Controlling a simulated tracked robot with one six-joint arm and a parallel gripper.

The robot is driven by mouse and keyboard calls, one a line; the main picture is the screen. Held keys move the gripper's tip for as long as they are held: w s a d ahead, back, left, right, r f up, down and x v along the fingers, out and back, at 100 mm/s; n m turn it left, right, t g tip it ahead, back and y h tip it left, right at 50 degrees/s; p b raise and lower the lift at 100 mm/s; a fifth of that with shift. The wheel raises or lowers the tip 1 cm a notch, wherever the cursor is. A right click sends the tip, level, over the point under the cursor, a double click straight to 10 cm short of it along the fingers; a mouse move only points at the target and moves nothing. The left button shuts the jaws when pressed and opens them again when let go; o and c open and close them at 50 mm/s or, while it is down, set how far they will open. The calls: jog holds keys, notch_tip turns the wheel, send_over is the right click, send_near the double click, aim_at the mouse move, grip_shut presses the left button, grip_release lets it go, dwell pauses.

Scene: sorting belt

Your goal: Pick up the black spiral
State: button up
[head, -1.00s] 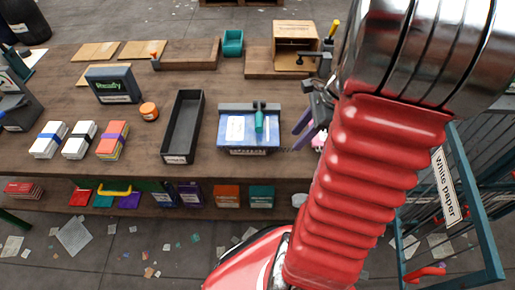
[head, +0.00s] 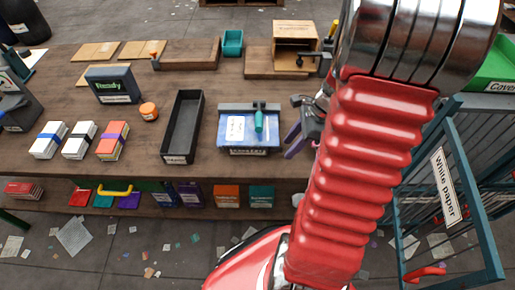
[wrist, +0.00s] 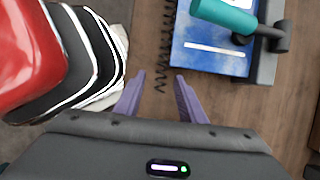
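The black spiral (wrist: 168,38) is a thin coil on the brown wood. In the wrist view it runs down from the top edge, just left of the blue machine, and its lower end lies between my fingertips. I cannot make it out clearly in the head view. My gripper (wrist: 160,76) has two purple fingers, spread apart, with no visible grip on the coil. In the head view my gripper (head: 297,143) is just right of the blue machine (head: 248,146), partly hidden by my red arm. I cannot tell whether the fingers touch the spiral.
The blue machine has a teal handle (head: 259,121) and stands close to my gripper. A long black tray (head: 183,128) lies to its left. A wooden box (head: 295,45) stands behind. A blue-green wire cage labelled White paper (head: 444,183) is at the right.

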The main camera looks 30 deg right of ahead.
jog(key=shift+c, duration=0.5)
grip_shut()
